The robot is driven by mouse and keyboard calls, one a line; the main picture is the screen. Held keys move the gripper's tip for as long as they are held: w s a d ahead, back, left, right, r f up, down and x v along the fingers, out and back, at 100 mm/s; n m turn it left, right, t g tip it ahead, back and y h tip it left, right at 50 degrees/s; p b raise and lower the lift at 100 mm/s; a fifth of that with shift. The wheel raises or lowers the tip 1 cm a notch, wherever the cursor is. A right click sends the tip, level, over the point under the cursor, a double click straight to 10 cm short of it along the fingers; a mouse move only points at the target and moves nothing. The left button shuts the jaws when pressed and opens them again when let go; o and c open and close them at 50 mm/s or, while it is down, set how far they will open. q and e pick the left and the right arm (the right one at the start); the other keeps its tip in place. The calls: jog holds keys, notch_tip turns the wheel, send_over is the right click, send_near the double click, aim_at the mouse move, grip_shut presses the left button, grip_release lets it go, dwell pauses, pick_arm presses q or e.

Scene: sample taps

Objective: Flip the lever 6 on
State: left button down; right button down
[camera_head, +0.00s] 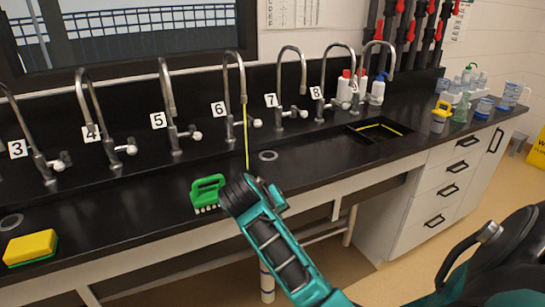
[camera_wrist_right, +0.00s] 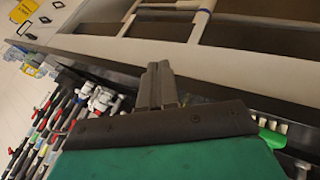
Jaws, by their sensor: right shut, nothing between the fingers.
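My right gripper (camera_wrist_right: 159,75) is shut and empty in the wrist view. My left gripper is out of view.
Neighbouring taps 5 (camera_head: 169,110) and 7 (camera_head: 287,85) have similar levers. A green brush (camera_head: 208,190) lies left of my right wrist. A yellow sponge (camera_head: 30,246) lies front left. A sink (camera_head: 375,132) and several bottles are to the right.

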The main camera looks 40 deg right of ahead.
jog(key=s+a+f+n+t+y, duration=0.1)
jog(key=s+a+f+n+y, duration=0.2)
jog(key=s+a, duration=0.4)
jog(key=s+a+f+n+y, duration=0.25)
jog(key=s+a+f, duration=0.3)
jog(key=s, duration=0.35)
jog(key=w+a+f+t+y, duration=0.2)
jog(key=a+f+t+y, duration=0.2)
jog(key=a+f+t, duration=0.1)
jog(key=shift+a+f+t, duration=0.15)
jog(key=shift+f+t, duration=0.65)
jog(key=shift+f, duration=0.5)
jog(key=shift+n, duration=0.25)
